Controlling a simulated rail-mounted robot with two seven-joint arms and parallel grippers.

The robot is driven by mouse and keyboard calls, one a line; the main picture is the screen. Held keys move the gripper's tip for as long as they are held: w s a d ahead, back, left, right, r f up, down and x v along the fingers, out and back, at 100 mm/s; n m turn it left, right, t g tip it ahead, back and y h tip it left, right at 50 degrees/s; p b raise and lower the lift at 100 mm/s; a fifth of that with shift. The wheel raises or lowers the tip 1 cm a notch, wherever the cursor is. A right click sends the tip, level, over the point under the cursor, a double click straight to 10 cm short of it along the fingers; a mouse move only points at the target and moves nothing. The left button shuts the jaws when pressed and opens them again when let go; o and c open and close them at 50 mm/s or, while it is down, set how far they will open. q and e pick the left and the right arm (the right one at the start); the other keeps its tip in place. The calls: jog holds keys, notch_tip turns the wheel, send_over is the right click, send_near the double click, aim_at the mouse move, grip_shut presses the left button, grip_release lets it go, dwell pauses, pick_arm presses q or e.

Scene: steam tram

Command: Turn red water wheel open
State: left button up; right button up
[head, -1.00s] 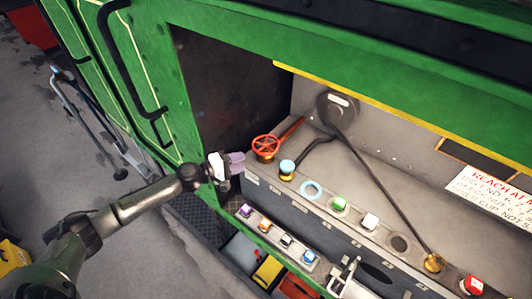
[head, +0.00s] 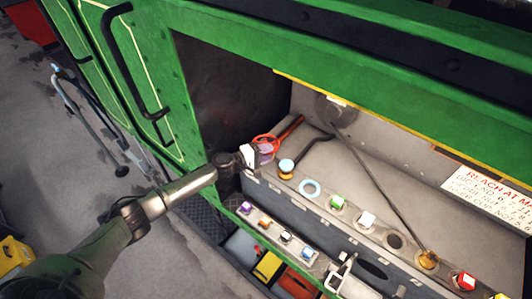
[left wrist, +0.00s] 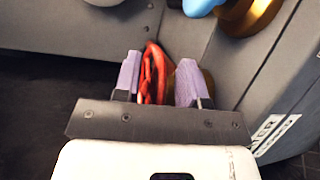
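The red water wheel (head: 264,138) sits at the left end of the control ledge, beside a red lever. My left gripper (head: 262,154) is at its near side, and its purple fingers cover part of the wheel. In the left wrist view, the red wheel (left wrist: 154,75) shows between the two purple fingertips of my left gripper (left wrist: 159,80). The fingers are apart, with a gap visible on the right side, so the gripper is open. I cannot tell whether a finger touches the rim. My right gripper is not in view.
A blue-topped brass knob (head: 286,168) stands close right of the wheel, with a black lever behind it. A green panel (head: 380,70) with a yellow-edged lip overhangs from above.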

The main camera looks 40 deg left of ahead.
pick_arm(q)
jog(key=shift+c, duration=0.4)
grip_shut()
jog(key=shift+d, duration=0.1)
jog(key=y, duration=0.1)
jog(key=n+p, duration=0.1)
jog(key=y+p, duration=0.1)
jog(key=shift+w+d+r+n+t+y, duration=0.2)
jog(key=shift+d+n+t+y, duration=0.1)
jog(key=shift+n+t, duration=0.1)
jog(key=n+y+p, duration=0.2)
jog(key=y, duration=0.1)
jog(key=shift+w+d+p, duration=0.2)
jog(key=shift+w+p, duration=0.15)
jog(key=shift+w, duration=0.05)
jog(key=n+y, duration=0.1)
jog(key=n+y+p, duration=0.1)
jog(key=shift+w+d+f+y, duration=0.15)
jog(key=shift+w+f+y, duration=0.05)
jog(key=shift+w+y, duration=0.1)
jog(key=shift+w+f+n+y, duration=0.1)
jog(key=shift+w+n+y, duration=0.15)
jog(key=shift+n+y, duration=0.6)
jog(key=shift+y, duration=0.25)
